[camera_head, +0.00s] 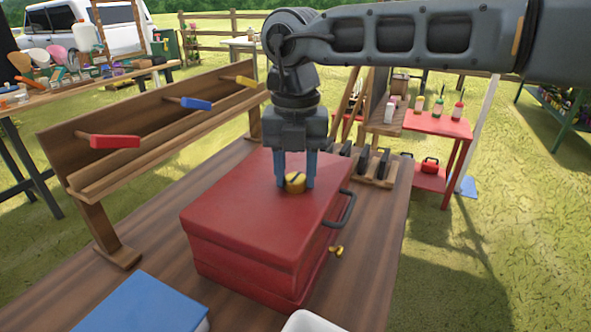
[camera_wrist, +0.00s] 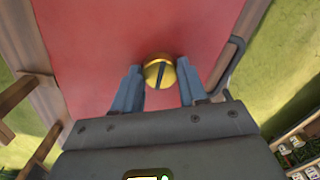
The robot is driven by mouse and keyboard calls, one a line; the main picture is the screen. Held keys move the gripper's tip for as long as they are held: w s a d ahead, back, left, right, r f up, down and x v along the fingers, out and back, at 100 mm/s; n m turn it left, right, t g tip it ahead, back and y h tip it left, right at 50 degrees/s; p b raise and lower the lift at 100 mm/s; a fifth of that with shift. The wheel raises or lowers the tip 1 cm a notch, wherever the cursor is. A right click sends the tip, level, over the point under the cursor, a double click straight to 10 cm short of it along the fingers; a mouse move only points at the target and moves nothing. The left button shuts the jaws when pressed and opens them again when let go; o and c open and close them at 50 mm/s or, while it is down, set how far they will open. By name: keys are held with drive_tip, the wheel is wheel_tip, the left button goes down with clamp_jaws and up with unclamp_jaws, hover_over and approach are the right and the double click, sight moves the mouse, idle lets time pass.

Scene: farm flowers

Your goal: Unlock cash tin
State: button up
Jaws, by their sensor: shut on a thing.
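The red cash tin (camera_head: 240,222) stands closed on the brown wooden table. A round gold lock knob (camera_head: 295,182) with a dark slot sits on its lid. My gripper (camera_head: 295,183) points straight down over the lid, with its blue fingers on either side of the knob, shut on it. In the wrist view the knob (camera_wrist: 160,71) lies between the fingertips (camera_wrist: 158,75), its slot close to upright and slightly tilted. A dark handle (camera_head: 345,208) is on the tin's right side.
Small gold pieces (camera_head: 337,251) lie on or by the tin's right side. A blue box (camera_head: 145,305) and a white container (camera_head: 308,322) are at the front. A wooden rack (camera_head: 165,115) with red, blue and yellow handles stands behind left. Dark items (camera_head: 370,163) stand in a wooden holder behind right.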

sight(295, 178)
drive_tip(key=o, duration=1)
drive_tip(key=shift+o, duration=0.2)
wheel_tip(295, 178, up, 8)
drive_tip(key=shift+f, duration=0.1)
